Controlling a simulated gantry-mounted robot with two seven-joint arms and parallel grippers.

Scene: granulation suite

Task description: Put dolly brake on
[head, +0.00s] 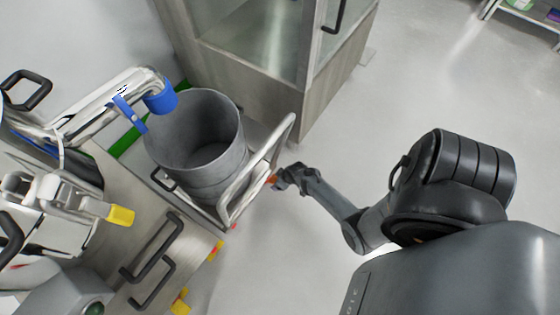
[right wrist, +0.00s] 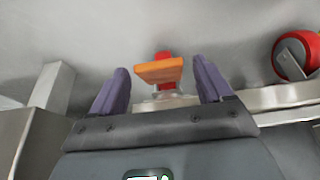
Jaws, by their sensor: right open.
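The dolly (head: 228,212) is a pale metal frame with a raised push handle (head: 262,168). It carries an open grey drum (head: 190,165). The brake appears to be an orange pedal (right wrist: 159,71) with a red part behind it, in the right wrist view. In the head view a small orange-red spot (head: 272,181) shows beside my right gripper (head: 281,179). My right gripper is open. In the right wrist view its two fingers (right wrist: 162,84) stand to either side of the pedal, with gaps on both sides; contact cannot be told. My left gripper is not in view.
A steel-framed cabinet (head: 250,85) stands behind the dolly. A machine with chrome pipe (head: 110,105) and black handles (head: 155,258) crowds the left. A red caster wheel (right wrist: 292,56) is at right in the wrist view.

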